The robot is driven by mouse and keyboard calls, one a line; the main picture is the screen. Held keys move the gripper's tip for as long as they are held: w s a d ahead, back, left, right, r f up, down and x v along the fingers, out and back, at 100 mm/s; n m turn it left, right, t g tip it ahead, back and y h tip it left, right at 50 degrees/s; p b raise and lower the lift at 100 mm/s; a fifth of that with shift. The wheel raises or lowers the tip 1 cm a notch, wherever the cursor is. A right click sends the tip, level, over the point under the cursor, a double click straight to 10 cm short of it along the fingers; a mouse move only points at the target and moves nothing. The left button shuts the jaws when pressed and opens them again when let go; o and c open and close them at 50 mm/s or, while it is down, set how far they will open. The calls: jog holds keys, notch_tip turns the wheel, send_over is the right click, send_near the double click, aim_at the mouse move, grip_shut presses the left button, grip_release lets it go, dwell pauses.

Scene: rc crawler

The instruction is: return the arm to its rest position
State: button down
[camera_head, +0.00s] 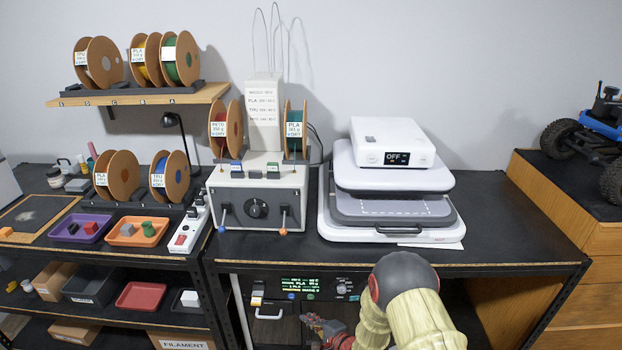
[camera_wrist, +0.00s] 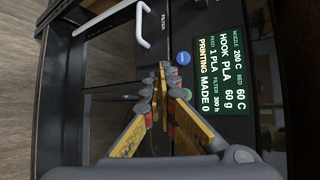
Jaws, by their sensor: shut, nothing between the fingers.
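My gripper (camera_wrist: 163,70) is shut and empty in the wrist view, its yellow and grey fingers meeting at the tips. It is in front of a black machine with a lit display (camera_wrist: 222,68) reading HOOK PLA and PRINTING. In the head view my arm (camera_head: 405,300) bends at the lower middle, with a dark round joint at the top. My gripper shows there low at the bottom edge (camera_head: 318,322), in front of the machine on the lower shelf. The lower part of the arm is cut off by the frame.
A blue button (camera_wrist: 183,58) and a white handle (camera_wrist: 112,18) are close to my fingers. The bench edge (camera_head: 500,258) lies above my gripper. A white press (camera_head: 390,222) and a grey control box (camera_head: 255,200) stand on the bench. A wooden cabinet (camera_head: 565,225) is at right.

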jog(key=s+d+f+n+g+h, duration=0.45)
jog(key=s+d+f, duration=0.2)
jog(key=f, duration=0.25)
jog(key=s+d+r+n+g+h, duration=0.2)
jog(key=s+d+r+n+h, duration=0.1)
jog(key=s+d+r+n, duration=0.4)
jog(key=s+r, duration=0.6)
jog(key=r, duration=0.8)
jog(key=s+d+r+n+t, duration=0.1)
jog(key=s+d+r, duration=0.3)
jog(key=s+r, duration=0.4)
jog(key=s+d+r+n+t, duration=0.1)
jog(key=s+r, duration=0.7)
jog(key=r, duration=1.4)
jog(key=shift+s+d+p, duration=0.15)
jog(key=shift+d+p, duration=0.2)
jog(key=shift+d, duration=0.3)
